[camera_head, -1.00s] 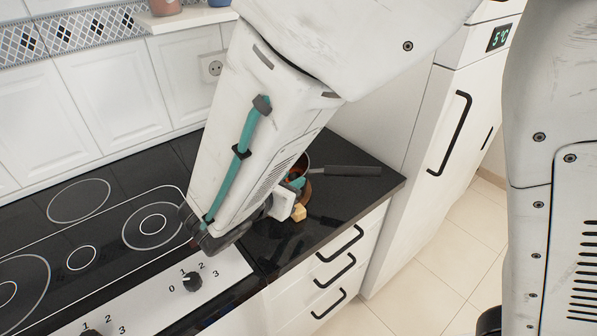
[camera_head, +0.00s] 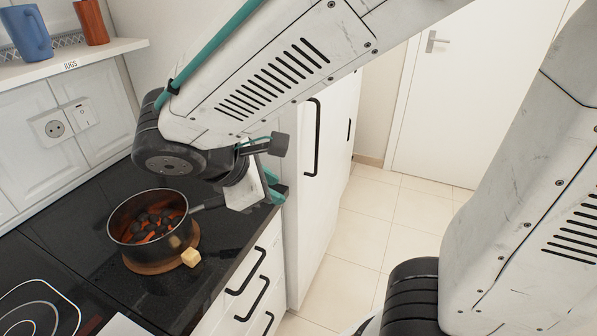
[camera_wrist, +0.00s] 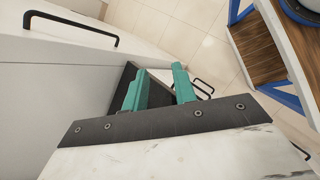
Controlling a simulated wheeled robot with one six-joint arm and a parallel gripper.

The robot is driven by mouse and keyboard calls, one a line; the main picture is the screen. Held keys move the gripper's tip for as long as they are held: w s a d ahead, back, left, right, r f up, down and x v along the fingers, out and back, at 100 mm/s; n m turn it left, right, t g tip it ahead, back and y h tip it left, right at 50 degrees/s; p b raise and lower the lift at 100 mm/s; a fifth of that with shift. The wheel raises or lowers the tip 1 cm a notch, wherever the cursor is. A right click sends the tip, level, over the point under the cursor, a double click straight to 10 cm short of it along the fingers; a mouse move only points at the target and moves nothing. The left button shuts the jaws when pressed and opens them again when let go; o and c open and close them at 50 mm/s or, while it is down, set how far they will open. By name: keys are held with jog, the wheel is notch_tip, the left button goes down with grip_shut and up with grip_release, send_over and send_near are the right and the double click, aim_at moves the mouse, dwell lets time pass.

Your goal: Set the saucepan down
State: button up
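The dark saucepan (camera_head: 128,236) stands upright on a round wooden trivet (camera_head: 148,267) on the black counter, in the head view. It holds dark and orange-red pieces. Its handle (camera_head: 208,203) points right, and its far end is partly hidden near my arm. My gripper (camera_head: 274,186) is to the right of the saucepan, near the counter's right edge, partly hidden by my wrist. In the wrist view, the teal fingers of my gripper (camera_wrist: 158,76) are apart with nothing held between them. The saucepan body does not show there.
The hob (camera_head: 38,312) lies at the lower left. A shelf (camera_head: 75,60) above holds a blue jug (camera_head: 27,35) and a terracotta jug (camera_head: 91,22). Drawers (camera_head: 243,290) front the counter. Tiled floor (camera_head: 350,235) lies right.

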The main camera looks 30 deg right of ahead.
jog(key=s+d+r+m+y, duration=0.3)
jog(key=s+d+m+y, duration=0.4)
jog(key=s+m, duration=0.4)
jog(key=shift+s+r+m+g+y, duration=0.2)
jog(key=shift+s+m+g+y, duration=0.15)
jog(key=shift+m, duration=1.25)
